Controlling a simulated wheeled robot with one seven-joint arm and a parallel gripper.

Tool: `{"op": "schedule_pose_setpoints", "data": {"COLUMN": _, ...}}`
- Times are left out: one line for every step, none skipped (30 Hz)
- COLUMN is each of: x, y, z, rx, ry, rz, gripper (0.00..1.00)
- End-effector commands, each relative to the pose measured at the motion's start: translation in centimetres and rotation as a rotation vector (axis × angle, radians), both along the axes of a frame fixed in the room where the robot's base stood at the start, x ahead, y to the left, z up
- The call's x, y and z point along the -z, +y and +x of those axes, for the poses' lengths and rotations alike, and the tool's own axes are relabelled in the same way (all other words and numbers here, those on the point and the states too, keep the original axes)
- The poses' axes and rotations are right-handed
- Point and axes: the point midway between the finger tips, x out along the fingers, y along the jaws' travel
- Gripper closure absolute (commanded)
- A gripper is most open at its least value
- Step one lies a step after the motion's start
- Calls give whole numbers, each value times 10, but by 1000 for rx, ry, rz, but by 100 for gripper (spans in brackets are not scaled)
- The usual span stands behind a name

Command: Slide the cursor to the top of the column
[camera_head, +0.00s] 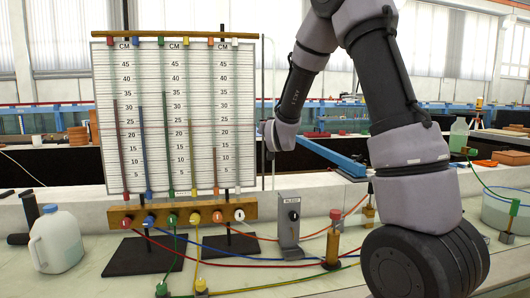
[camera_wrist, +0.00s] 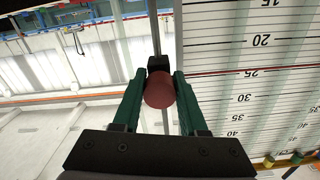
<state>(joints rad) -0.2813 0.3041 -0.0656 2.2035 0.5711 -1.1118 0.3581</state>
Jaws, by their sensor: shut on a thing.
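The manometer board (camera_head: 236,90) stands upright with several coloured columns on CM scales. The cursor shows as a thin red line across it, near the 25 marks; the line also crosses the board in the wrist view (camera_wrist: 285,69). In the wrist view, the green fingers of my gripper (camera_wrist: 160,84) are shut on the cursor's round red knob (camera_wrist: 159,92). The knob sits at a dark block on a thin vertical rod (camera_wrist: 154,30) beside the board. In the head view my gripper is at the board's right edge, its fingers mostly hidden by my wrist.
A wooden manifold (camera_head: 180,213) with coloured valves and hoses lies below the board. A grey switch box (camera_head: 289,222) and brass fittings stand to its right, a white jug (camera_head: 56,240) to its left. The rod above the knob looks clear.

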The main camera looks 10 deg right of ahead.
Motion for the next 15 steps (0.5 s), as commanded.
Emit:
{"op": "schedule_pose_setpoints", "data": {"x": -21, "y": 0, "z": 0, "rx": 0, "ry": -8, "rz": 3, "gripper": 100}}
{"op": "schedule_pose_setpoints", "data": {"x": -30, "y": 0, "z": -1, "rx": 0, "ry": -8, "rz": 3, "gripper": 100}}
{"op": "schedule_pose_setpoints", "data": {"x": -42, "y": 0, "z": 0, "rx": 0, "ry": -8, "rz": 3, "gripper": 100}}
{"op": "schedule_pose_setpoints", "data": {"x": -51, "y": 0, "z": 0, "rx": 0, "ry": -8, "rz": 3, "gripper": 100}}
{"op": "schedule_pose_setpoints", "data": {"x": -58, "y": 0, "z": 0, "rx": 0, "ry": -6, "rz": 3, "gripper": 100}}
{"op": "schedule_pose_setpoints", "data": {"x": -69, "y": 0, "z": 0, "rx": 0, "ry": -7, "rz": 3, "gripper": 100}}
{"op": "schedule_pose_setpoints", "data": {"x": -76, "y": 0, "z": 0, "rx": 0, "ry": -6, "rz": 3, "gripper": 100}}
{"op": "schedule_pose_setpoints", "data": {"x": -83, "y": 0, "z": 0, "rx": 0, "ry": -6, "rz": 2, "gripper": 100}}
{"op": "schedule_pose_setpoints", "data": {"x": -91, "y": 0, "z": 0, "rx": 0, "ry": -5, "rz": 2, "gripper": 100}}
{"op": "schedule_pose_setpoints", "data": {"x": -97, "y": 0, "z": 0, "rx": 0, "ry": -5, "rz": 2, "gripper": 100}}
{"op": "schedule_pose_setpoints", "data": {"x": -102, "y": 0, "z": 0, "rx": 0, "ry": -5, "rz": 2, "gripper": 100}}
{"op": "schedule_pose_setpoints", "data": {"x": -108, "y": 0, "z": 0, "rx": 0, "ry": -4, "rz": 1, "gripper": 100}}
{"op": "schedule_pose_setpoints", "data": {"x": -112, "y": 0, "z": 0, "rx": 0, "ry": -4, "rz": 1, "gripper": 100}}
{"op": "schedule_pose_setpoints", "data": {"x": -116, "y": 0, "z": 0, "rx": 0, "ry": -3, "rz": 1, "gripper": 100}}
{"op": "schedule_pose_setpoints", "data": {"x": -120, "y": 0, "z": 0, "rx": 0, "ry": -3, "rz": 0, "gripper": 100}}
